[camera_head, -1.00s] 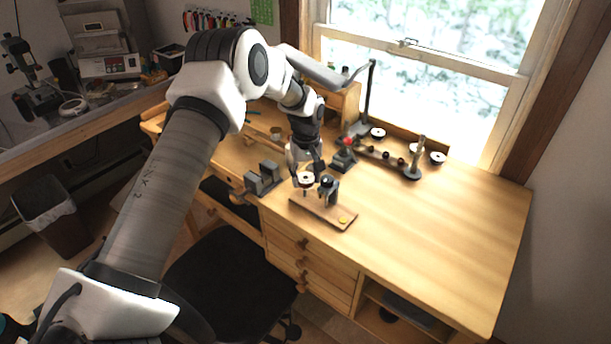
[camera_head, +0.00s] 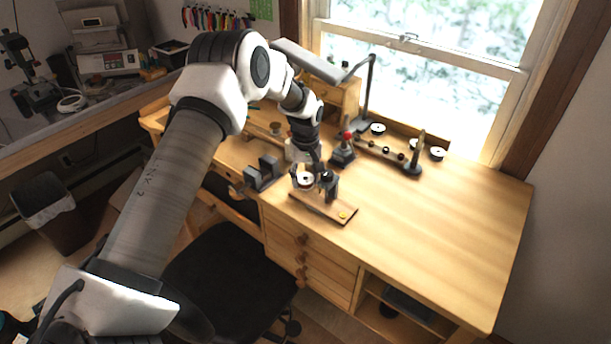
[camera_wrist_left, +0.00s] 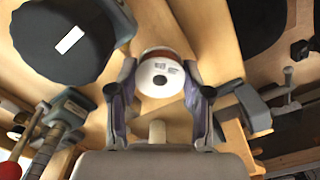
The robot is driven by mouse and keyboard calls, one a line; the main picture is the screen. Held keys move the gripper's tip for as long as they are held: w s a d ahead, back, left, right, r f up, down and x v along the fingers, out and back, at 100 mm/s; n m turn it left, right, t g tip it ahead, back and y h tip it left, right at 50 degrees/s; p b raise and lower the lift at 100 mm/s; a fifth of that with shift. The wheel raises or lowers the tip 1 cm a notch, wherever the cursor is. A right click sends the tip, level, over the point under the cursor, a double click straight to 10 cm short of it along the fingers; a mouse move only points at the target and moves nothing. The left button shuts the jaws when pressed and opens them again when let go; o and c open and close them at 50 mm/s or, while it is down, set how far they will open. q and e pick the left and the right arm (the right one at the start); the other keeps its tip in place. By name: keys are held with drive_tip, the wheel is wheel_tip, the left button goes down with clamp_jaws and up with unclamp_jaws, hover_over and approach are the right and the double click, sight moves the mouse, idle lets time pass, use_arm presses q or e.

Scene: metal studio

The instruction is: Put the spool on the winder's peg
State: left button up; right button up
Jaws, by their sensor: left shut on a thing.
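The white spool (camera_head: 306,180) with a dark centre hole is between the fingertips of my left gripper (camera_head: 308,172), which is shut on it. In the left wrist view the spool (camera_wrist_left: 160,76) sits between both fingers, its holed face towards the camera. The winder is a wooden board (camera_head: 322,210) with a dark upright unit (camera_head: 329,186) and a yellow dot at its near end. The spool is over the board's far end, left of the dark unit. I cannot make out the peg, or whether the spool touches it. My right gripper is not in view.
A grey vise-like block (camera_head: 264,174) stands left of the winder. A red-topped grey tool (camera_head: 343,153) stands behind it. The right side of the desk (camera_head: 440,230) is clear.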

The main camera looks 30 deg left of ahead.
use_arm(q)
drive_tip(key=shift+f+b, duration=0.35)
drive_tip(key=shift+f, duration=0.6)
drive_tip(key=o, duration=1.2)
drive_tip(key=shift+o, duration=0.2)
wheel_tip(320, 180, up, 12)
